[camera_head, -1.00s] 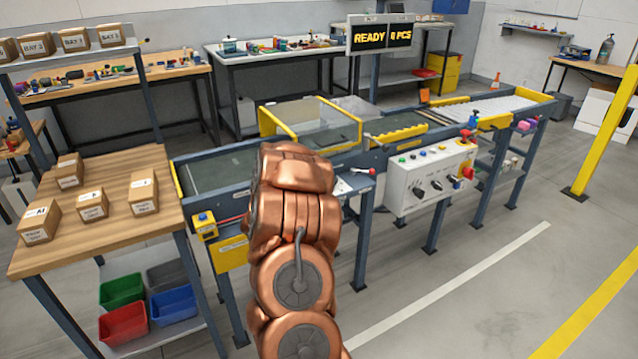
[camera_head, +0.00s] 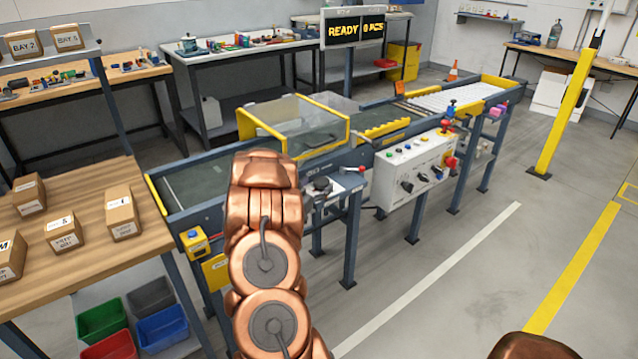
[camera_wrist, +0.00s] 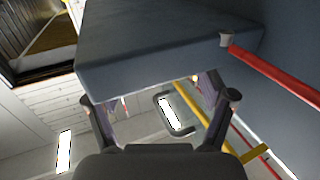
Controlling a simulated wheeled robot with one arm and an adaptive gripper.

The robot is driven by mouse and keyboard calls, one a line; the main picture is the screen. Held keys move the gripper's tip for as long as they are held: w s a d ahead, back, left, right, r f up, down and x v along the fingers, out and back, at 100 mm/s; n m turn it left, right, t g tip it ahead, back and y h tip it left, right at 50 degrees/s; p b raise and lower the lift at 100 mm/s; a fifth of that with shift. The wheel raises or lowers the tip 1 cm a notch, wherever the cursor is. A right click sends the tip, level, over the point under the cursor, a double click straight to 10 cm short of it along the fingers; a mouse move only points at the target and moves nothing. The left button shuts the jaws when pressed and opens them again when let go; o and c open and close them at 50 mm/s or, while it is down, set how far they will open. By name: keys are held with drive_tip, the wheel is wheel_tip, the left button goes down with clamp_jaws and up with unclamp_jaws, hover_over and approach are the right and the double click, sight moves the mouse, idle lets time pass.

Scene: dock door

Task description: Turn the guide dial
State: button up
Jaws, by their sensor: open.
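A dark, knob-like thing (camera_head: 320,186) shows just right of my copper arm, at a small pale plate on the conveyor's front side. I cannot tell whether it is the guide dial or part of my gripper. Several black knobs (camera_head: 407,186) sit on the white control box further right; no label on them is readable. My gripper (camera_wrist: 159,100) is open in the wrist view, its two dark fingers apart. A grey-blue block (camera_wrist: 155,50) fills the view just beyond them, and nothing is visibly held. In the head view my arm hides most of the gripper area.
A red-tipped lever (camera_head: 361,170) stands right beside the plate; a red rod (camera_wrist: 275,75) crosses the wrist view's right. The conveyor (camera_head: 210,177) carries a clear, yellow-edged guard (camera_head: 305,125). A table with cartons (camera_head: 95,190) is at left.

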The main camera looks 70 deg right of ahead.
drive_tip(key=shift+s+d+f, duration=0.1)
drive_tip(key=shift+s+d, duration=0.1)
drive_tip(key=shift+d, duration=0.7)
drive_tip(key=c, duration=1.2)
